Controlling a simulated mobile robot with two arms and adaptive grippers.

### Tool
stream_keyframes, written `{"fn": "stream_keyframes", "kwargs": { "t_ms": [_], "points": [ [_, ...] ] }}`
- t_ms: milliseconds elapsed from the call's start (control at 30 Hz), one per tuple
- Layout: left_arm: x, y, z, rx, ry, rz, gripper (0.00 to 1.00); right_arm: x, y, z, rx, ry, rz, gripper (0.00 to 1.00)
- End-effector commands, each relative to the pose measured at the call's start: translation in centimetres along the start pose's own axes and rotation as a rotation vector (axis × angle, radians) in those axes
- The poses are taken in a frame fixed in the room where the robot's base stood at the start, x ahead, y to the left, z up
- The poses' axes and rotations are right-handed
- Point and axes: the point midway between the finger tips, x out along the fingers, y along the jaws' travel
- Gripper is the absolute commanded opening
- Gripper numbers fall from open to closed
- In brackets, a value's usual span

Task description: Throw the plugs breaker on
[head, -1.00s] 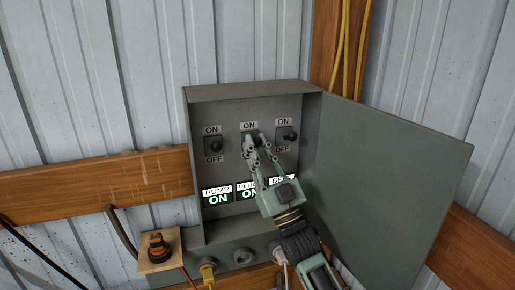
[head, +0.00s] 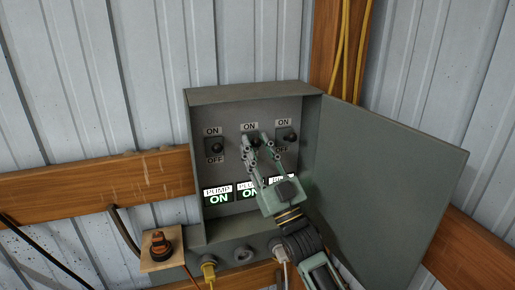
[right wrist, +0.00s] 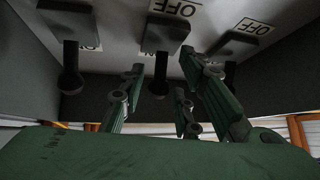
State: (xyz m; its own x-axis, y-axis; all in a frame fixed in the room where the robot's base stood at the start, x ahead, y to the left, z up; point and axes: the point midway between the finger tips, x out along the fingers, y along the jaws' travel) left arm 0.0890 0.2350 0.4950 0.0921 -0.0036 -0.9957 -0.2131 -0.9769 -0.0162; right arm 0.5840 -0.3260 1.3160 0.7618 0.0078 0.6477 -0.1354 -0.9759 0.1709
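The grey breaker box (head: 196,115) is open, with three black levers in a row. The middle breaker's lever (right wrist: 160,75) shows between the fingers of my right gripper (head: 256,140). That gripper is open, with its fingertips apart at the middle breaker; whether they touch the lever I cannot tell. Below it, the plugs display (head: 247,191) reads "PLU…" with a lit green "ON", its right part hidden by my gripper. The pump breaker (head: 215,147) is at the left, over a display (head: 217,195) reading "PUMP ON". My left gripper is not in view.
A third breaker (head: 289,136) is close on the right; its display (head: 282,178) is mostly covered by my gripper. The box door (head: 395,185) stands open to the right. An orange-and-black knob (head: 158,243) is on a wooden block at lower left. Yellow cables (head: 353,50) hang above.

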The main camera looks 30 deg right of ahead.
Motion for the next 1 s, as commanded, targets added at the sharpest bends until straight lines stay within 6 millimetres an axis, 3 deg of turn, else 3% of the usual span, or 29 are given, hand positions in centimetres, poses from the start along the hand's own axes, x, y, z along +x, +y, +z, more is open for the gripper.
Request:
{"fn": "stream_keyframes", "kwargs": {
  "t_ms": [267,700,1000],
  "points": [
    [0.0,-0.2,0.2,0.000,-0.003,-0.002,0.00,-0.7,0.0,0.1,0.000,-0.003,0.000,0.30],
    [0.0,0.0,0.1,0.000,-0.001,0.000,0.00,-9.3,0.0,0.1,0.001,-0.005,0.000,0.30],
    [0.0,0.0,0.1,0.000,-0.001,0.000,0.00,-12.0,0.0,0.0,0.000,-0.001,0.000,0.30]
  ]
}}
